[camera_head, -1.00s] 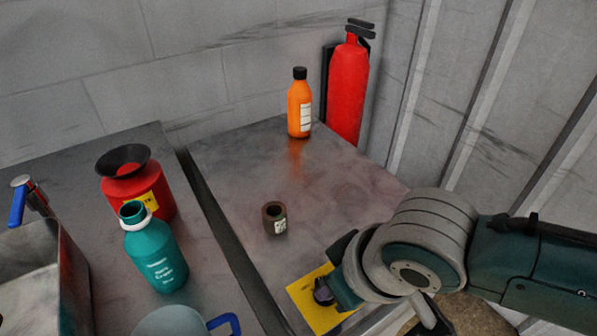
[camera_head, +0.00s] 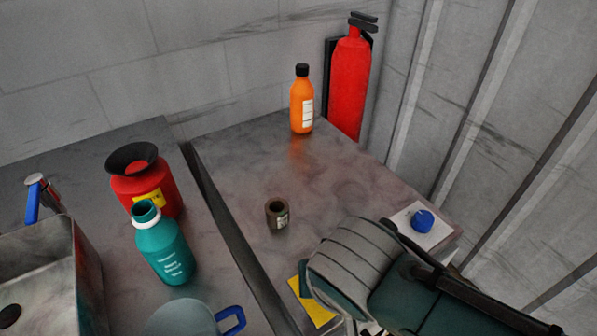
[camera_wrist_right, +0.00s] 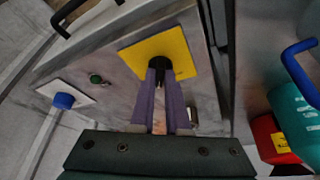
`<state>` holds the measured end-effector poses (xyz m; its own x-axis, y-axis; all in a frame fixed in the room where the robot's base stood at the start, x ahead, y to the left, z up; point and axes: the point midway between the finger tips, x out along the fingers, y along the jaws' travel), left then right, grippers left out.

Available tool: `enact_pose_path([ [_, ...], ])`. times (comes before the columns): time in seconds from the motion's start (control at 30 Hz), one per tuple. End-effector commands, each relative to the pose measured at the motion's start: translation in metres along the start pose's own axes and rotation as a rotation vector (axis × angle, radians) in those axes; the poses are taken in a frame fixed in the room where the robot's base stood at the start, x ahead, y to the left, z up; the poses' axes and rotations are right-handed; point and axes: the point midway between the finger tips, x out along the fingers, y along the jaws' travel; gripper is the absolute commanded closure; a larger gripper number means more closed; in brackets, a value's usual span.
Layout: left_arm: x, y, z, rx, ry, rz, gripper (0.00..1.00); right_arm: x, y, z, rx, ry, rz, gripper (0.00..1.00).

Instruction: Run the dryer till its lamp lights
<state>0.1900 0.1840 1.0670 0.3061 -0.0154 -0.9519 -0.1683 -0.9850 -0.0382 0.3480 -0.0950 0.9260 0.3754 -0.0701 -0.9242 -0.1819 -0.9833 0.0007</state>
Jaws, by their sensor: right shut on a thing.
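The yellow plate (camera_head: 320,312) sits at the front of the bench top; it also shows in the right wrist view (camera_wrist_right: 181,46). A black knob (camera_wrist_right: 159,63) stands on it, between the fingertips of my right gripper (camera_wrist_right: 160,72), which is shut on it. My arm hides this gripper in the head view. A small dark green round button or lamp (camera_wrist_right: 95,78) is left of the yellow plate in the wrist view; I cannot tell whether it is lit. A blue knob (camera_head: 422,220) on a white plate (camera_head: 407,229) also shows in the wrist view (camera_wrist_right: 63,101). My left gripper is not in view.
A small brown labelled pot (camera_head: 277,215) and an orange bottle (camera_head: 302,100) stand on the bench. A red extinguisher (camera_head: 349,82) is behind. To the left are a teal bottle (camera_head: 166,250), a red funnel-topped container (camera_head: 150,188) and a metal basin (camera_head: 70,268).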

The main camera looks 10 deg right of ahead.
Motion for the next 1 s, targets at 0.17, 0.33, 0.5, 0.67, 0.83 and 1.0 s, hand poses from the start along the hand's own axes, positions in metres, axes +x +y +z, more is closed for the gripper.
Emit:
enact_pose_path([
  [0.17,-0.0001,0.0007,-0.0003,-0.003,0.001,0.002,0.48,-0.0001,-0.0003,-0.0001,0.010,0.000,0.002,1.00],
  [0.33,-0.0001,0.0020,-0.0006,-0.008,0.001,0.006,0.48,0.0000,-0.0002,-0.0002,0.010,0.000,0.002,1.00],
  [0.5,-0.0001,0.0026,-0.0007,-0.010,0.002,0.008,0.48,0.0000,-0.0001,-0.0003,0.009,0.001,0.002,0.76],
  [0.67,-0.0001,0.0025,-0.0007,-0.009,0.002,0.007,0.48,0.0000,0.0000,-0.0004,0.008,0.001,0.002,0.58],
  [0.83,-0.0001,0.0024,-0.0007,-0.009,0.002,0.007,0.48,0.0001,0.0001,-0.0004,0.007,0.001,0.002,0.56],
  [1.0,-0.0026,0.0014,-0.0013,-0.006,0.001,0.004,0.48,-0.0041,-0.0002,-0.0008,0.007,0.001,0.001,0.56],
])
